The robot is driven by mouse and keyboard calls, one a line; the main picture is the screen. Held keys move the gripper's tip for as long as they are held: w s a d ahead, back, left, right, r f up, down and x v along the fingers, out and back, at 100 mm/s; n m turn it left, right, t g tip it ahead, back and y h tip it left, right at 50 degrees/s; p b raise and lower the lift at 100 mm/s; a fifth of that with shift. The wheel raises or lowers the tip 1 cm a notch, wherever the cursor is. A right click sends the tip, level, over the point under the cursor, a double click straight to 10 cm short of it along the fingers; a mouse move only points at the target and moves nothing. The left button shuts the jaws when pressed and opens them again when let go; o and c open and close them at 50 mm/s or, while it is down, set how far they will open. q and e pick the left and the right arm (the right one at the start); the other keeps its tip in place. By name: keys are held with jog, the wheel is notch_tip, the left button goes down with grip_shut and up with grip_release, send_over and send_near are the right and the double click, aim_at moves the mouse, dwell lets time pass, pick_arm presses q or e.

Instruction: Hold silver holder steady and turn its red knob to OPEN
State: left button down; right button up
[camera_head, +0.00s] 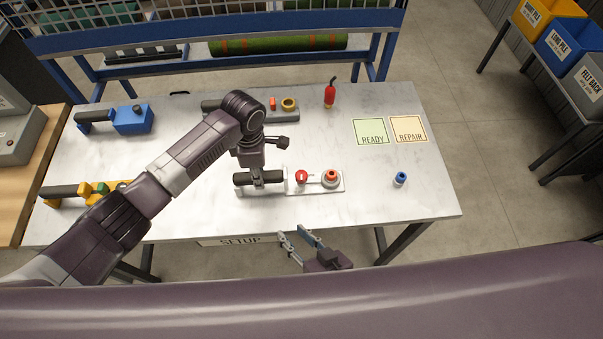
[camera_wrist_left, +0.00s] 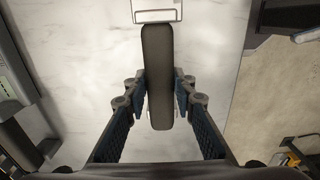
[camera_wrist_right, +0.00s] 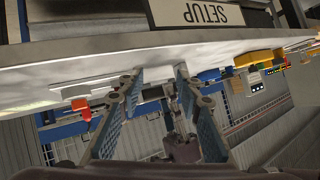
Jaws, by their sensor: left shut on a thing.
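The silver holder (camera_head: 340,185) lies near the front middle of the table, with a dark grip (camera_head: 244,179) at its left end. Its red knob (camera_head: 301,176) stands beside a round red-and-grey fitting (camera_head: 331,177). My left gripper (camera_head: 259,181) is shut around the grip; the left wrist view shows the grip (camera_wrist_left: 158,75) between both fingers. My right gripper (camera_head: 293,233) is open and empty just off the table's front edge, below the holder. A red part, probably the knob, shows in the right wrist view (camera_wrist_right: 82,107). The OPEN mark cannot be read.
READY (camera_head: 370,131) and REPAIR (camera_head: 408,129) cards lie right, near a small blue part (camera_head: 400,179).

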aim_at(303, 177)
jog(key=w+d+r+n+t+h, duration=0.1)
jog(key=w+d+r+n+t, duration=0.1)
jog(key=w+d+r, duration=0.4)
jog(key=x, duration=0.4)
jog(key=d+x, duration=0.1)
jog(key=x, duration=0.4)
jog(key=d+f+x, duration=0.1)
jog(key=x, duration=0.3)
jog(key=shift+w, duration=0.35)
jog(key=shift+c, duration=0.3)
grip_shut()
